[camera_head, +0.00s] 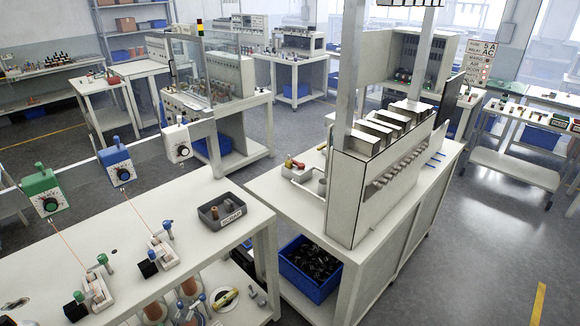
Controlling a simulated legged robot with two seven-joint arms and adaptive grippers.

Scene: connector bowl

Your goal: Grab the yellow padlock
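I cannot make out a yellow padlock for certain. A small yellow and red thing (294,163) lies on the left part of the middle white bench (262,185), and it is too small to tell what it is. Another yellowish thing (224,297) lies in or on a pale round dish on the lower shelf of the near left bench. Neither of my grippers can be made out in the head view.
A tall white machine (375,185) fills much of the middle bench. A blue crate (310,270) of dark parts stands below. Grey floor (475,260) is clear at right.

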